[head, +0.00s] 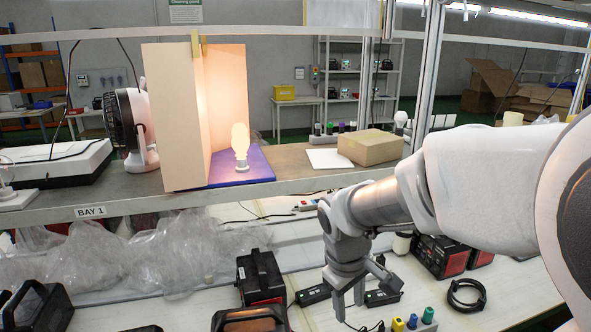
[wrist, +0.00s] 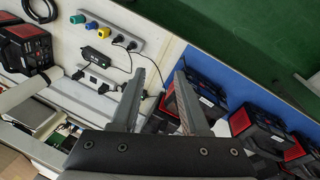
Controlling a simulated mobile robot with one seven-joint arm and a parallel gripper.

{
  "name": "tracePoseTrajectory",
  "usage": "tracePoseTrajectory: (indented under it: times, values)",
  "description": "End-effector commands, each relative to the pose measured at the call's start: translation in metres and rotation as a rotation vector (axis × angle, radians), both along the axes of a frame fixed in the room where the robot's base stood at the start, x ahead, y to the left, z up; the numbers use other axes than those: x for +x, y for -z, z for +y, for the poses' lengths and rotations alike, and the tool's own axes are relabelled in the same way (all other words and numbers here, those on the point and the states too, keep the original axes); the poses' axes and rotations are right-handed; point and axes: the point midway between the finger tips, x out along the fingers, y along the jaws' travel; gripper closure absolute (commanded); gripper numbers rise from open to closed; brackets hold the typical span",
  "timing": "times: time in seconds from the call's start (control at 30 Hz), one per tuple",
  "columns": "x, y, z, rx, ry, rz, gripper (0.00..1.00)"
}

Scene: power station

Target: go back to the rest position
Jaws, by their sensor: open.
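My gripper (head: 349,298) hangs at the end of my arm over the lower bench, pointing down. In the wrist view my gripper (wrist: 160,75) shows two grey fingers spread apart with nothing between them. Below and around it lie black adapters with green lights (head: 382,297), a socket strip with coloured plugs (head: 413,322) and the white bench top (head: 520,290). I cannot tell the exact height of the fingertips above the bench.
The upper shelf (head: 110,192) holds a glowing bulb (head: 240,143) on a blue base, a cardboard box (head: 370,147) and a fan (head: 130,130). A metal post (head: 366,105) stands close to my arm. Black-and-red power units (head: 440,255) and a dark one (head: 260,277) flank the gripper.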

Motion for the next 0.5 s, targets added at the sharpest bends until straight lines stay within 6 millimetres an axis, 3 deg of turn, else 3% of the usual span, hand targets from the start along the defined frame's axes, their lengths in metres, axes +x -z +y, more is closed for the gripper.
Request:
tracePoseTrajectory:
  times: [0.2, 0.5]
  values:
    - [-0.043, -0.045, -0.02, 0.034, 0.178, -0.115, 0.55]
    - [-0.105, -0.082, -0.037, 0.166, 0.407, -0.257, 0.55]
